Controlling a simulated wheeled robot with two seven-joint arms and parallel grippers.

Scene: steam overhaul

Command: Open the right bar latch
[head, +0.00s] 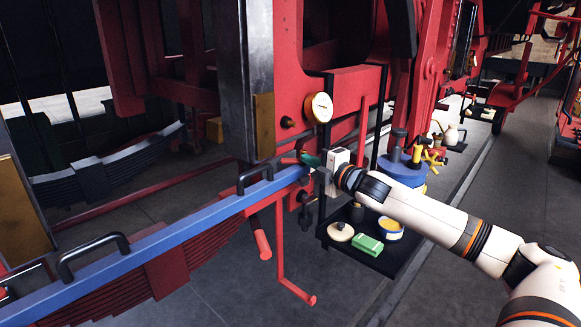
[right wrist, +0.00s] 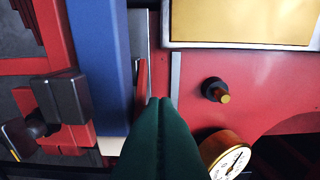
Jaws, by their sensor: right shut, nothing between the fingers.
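The blue bar (head: 190,232) runs slanting across the front from lower left to the red frame, with two black handles on top. At its right end a small red lever (head: 289,160), apparently the right bar latch, lies beside my right gripper (head: 303,158). The right wrist view shows the red lever (right wrist: 142,82) between the blue bar (right wrist: 97,60) and a grey strip. The green fingers (right wrist: 158,102) are shut and empty, their tips close beside the lever. I cannot tell whether they touch it. My left gripper is out of view.
A brass gauge (head: 319,107) and a black knob (head: 287,122) are on the red frame above the gripper. A red crank rod (head: 280,255) hangs below the bar.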

